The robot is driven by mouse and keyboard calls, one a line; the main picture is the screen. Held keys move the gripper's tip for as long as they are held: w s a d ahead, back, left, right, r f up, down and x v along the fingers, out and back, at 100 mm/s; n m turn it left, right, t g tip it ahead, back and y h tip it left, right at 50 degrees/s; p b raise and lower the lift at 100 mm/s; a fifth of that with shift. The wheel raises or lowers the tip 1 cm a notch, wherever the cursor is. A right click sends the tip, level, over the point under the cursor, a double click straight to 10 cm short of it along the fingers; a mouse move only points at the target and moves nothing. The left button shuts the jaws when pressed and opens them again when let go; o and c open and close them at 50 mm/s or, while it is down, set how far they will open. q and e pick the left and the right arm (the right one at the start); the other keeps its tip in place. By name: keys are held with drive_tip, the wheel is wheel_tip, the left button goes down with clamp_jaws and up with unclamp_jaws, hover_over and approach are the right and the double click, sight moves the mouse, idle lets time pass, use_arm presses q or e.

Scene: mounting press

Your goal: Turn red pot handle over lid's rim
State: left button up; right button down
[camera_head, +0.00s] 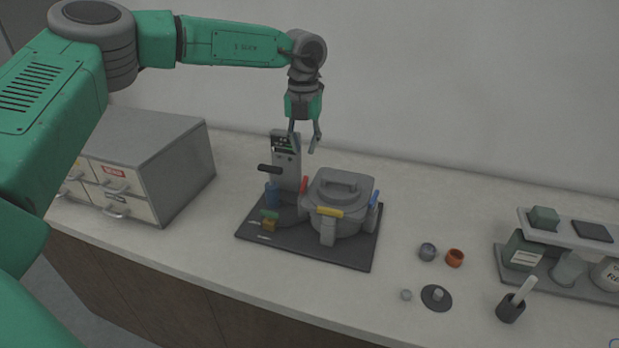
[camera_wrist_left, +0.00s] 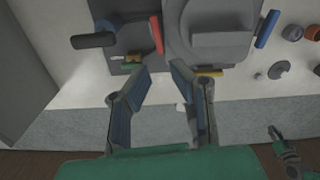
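The grey pot (camera_head: 335,222) stands on a dark base plate (camera_head: 345,257), with its grey lid (camera_head: 352,184) on top. The red handle (camera_head: 304,185) is at the pot's left side. In the wrist view the red handle (camera_wrist_left: 157,35) appears just outside the lid's rim. The yellow handle (camera_head: 330,211) is at the front and the blue handle (camera_head: 374,198) at the right. My left gripper (camera_head: 305,143) is open and empty, above and behind the red handle, pointing down. In the wrist view, what looks like my right gripper (camera_wrist_left: 285,148) is small and dark at lower right; its fingers are unclear.
A press column (camera_head: 285,160) with a black lever (camera_head: 268,168) rises left of the pot, close to my left gripper. A drawer cabinet (camera_head: 150,165) stands at the left. Small round parts (camera_head: 428,251) and a shelf rack (camera_head: 560,240) are at the right. The counter's front is clear.

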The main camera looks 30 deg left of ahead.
sight(304, 181)
use_arm(q)
drive_tip(key=f, duration=0.4)
drive_tip(key=w+f, duration=0.1)
drive_tip(key=f, duration=0.6)
drive_tip(key=shift+s+a+p, duration=0.15)
drive_tip(key=shift+a+p, duration=0.15)
drive_tip(key=shift+a, duration=0.1)
drive_tip(key=shift+d, duration=0.25)
clamp_jaws()
drive_tip(key=shift+a, duration=0.15)
